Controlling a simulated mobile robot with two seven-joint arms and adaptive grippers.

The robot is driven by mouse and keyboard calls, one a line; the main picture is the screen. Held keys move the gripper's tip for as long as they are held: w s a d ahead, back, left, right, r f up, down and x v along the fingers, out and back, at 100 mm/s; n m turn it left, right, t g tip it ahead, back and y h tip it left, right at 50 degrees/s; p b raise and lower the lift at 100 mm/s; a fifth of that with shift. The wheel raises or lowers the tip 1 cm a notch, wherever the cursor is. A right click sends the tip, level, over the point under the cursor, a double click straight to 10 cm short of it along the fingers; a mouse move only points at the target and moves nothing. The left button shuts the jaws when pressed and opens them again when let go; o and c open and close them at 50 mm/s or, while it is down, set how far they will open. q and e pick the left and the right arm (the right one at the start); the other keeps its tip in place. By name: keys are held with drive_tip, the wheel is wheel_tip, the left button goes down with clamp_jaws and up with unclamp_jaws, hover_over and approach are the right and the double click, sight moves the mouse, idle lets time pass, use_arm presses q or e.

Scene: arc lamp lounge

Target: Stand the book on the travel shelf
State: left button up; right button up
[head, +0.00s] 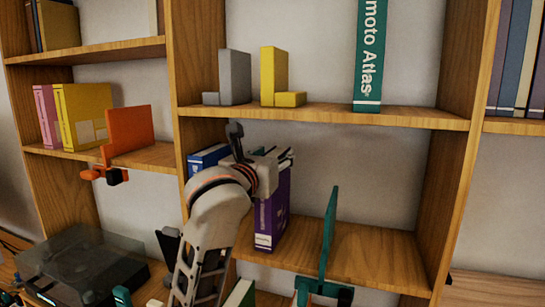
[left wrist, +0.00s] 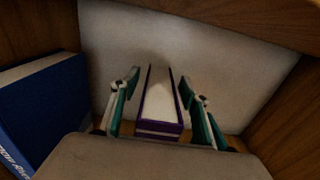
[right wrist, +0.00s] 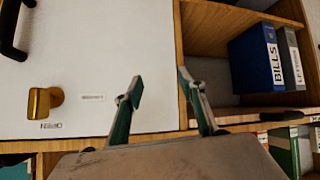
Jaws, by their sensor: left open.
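A purple book (head: 272,212) stands upright on the middle shelf (head: 375,255) of the centre bay. It also shows in the left wrist view (left wrist: 158,105), spine toward me. My left gripper (head: 275,160) reaches in at the book's top; its fingers (left wrist: 160,95) are open, one on each side of the book, with small gaps visible. A blue book (head: 207,158) is to its left, partly hidden by my arm. A green atlas (head: 370,55) stands on the shelf above. My right gripper (right wrist: 165,95) is open and empty. No label naming the travel shelf is readable.
A teal upright divider (head: 330,235) is at the shelf's front edge, right of the purple book. Grey (head: 235,77) and yellow (head: 272,75) bookends stand above. An orange divider (head: 130,130) is at left.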

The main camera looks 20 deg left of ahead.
use_arm(q)
drive_tip(key=shift+r, duration=0.15)
drive_tip(key=shift+s, duration=0.35)
drive_tip(key=s, duration=1.1)
drive_tip(key=shift+s+a, duration=0.15)
drive_tip(key=shift+a, duration=0.05)
